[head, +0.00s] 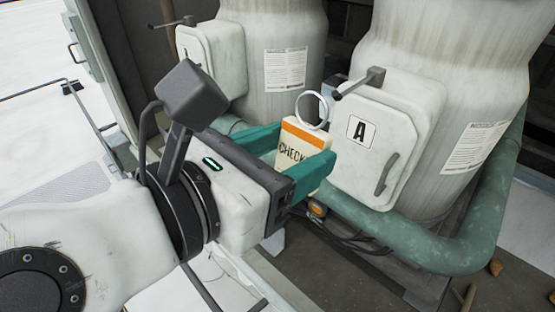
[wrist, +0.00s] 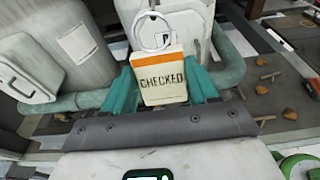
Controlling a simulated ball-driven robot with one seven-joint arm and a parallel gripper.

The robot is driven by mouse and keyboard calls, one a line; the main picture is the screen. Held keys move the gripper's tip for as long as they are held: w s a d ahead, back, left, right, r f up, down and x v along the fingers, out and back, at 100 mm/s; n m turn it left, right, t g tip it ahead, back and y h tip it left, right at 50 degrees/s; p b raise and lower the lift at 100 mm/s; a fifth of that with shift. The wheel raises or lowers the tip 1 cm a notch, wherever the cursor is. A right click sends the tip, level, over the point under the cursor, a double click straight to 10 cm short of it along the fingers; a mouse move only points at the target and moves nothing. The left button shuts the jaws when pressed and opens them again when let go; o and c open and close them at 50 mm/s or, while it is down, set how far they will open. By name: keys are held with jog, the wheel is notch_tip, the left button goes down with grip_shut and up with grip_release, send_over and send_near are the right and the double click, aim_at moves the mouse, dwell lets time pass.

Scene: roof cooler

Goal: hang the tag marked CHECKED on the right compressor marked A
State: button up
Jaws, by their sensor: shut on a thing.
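The cream tag (head: 297,146) with an orange band reads CHECKED in the wrist view (wrist: 163,83). A pale ring (head: 313,110) stands up from its top. My gripper (head: 308,145) is shut on the tag, with a teal finger at each side, and holds it upright in front of the compressors. The right compressor (head: 445,50) carries a white box (head: 400,135) marked A. A dark peg (head: 361,82) sticks out left from the box's top. In the head view the ring lies just left of the peg's tip, seemingly not around it; depth is hard to judge.
A second compressor (head: 270,40) with a similar box (head: 212,58) and peg (head: 172,23) stands to the left. A thick green pipe (head: 450,250) curves around the right compressor's base. Dark cables (head: 345,240) and small brown debris (head: 495,267) lie low down.

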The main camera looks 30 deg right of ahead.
jog(key=shift+r+b+x, duration=0.15)
jog(key=shift+b+x, duration=0.35)
jog(key=shift+x, duration=0.9)
jog(key=shift+r+b+x, duration=0.2)
jog(key=shift+b+x, duration=0.3)
jog(key=shift+x, duration=0.85)
jog(key=shift+w+d+f+p, duration=0.1)
jog(key=shift+d+f+p, duration=0.1)
jog(key=shift+d+p, duration=0.35)
jog(key=shift+f, duration=0.15)
jog(key=shift+d+f, duration=0.1)
jog(key=o, duration=1.2)
